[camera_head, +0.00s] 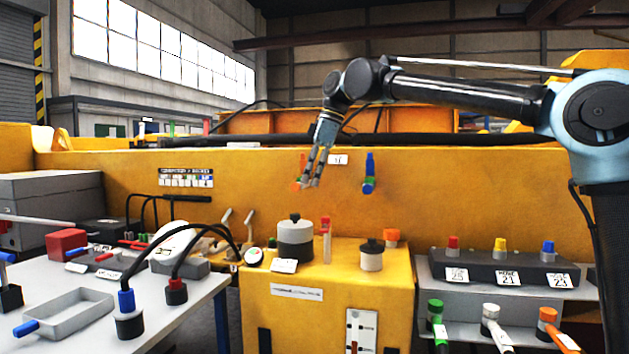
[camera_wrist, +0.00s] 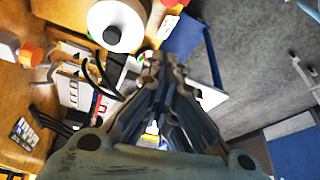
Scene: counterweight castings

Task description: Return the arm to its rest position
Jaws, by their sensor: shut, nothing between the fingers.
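My gripper (camera_head: 313,184) hangs at the end of my raised arm, in front of the yellow casting wall in the head view. It points down, a little left of the white label and above the castings on the yellow block. Its fingers are shut with nothing between them. In the wrist view my gripper (camera_wrist: 152,62) reaches up from the lower edge, its fingers together. The arm stretches from the right edge of the head view, bends at the elbow and drops to the gripper.
A yellow block (camera_head: 345,310) below carries a grey-and-white cylinder (camera_head: 295,240) and a smaller one (camera_head: 371,258). A grey table (camera_head: 190,310) with an open tray (camera_head: 70,308) stands left. A dark socket rack (camera_head: 500,268) stands right. A blue plug (camera_head: 369,170) sits on the yellow wall.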

